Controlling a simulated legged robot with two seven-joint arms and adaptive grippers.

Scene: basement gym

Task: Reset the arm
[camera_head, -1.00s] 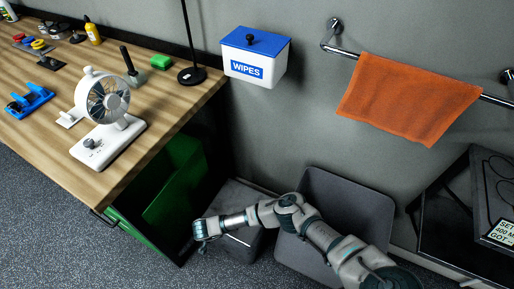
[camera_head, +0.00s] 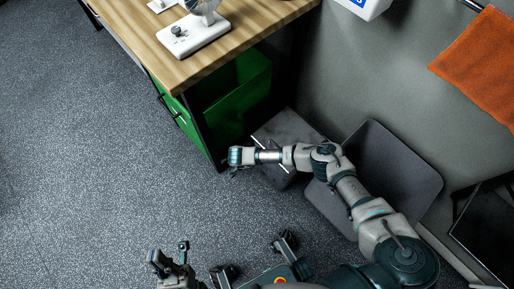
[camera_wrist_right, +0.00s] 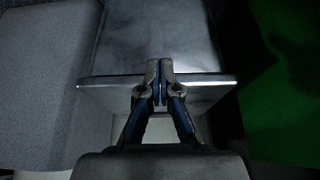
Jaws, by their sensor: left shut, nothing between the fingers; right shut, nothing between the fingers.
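A wooden workbench (camera_head: 250,28) with a white fan (camera_head: 195,35) stands at the top. The floor (camera_head: 80,170) at left is clear.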

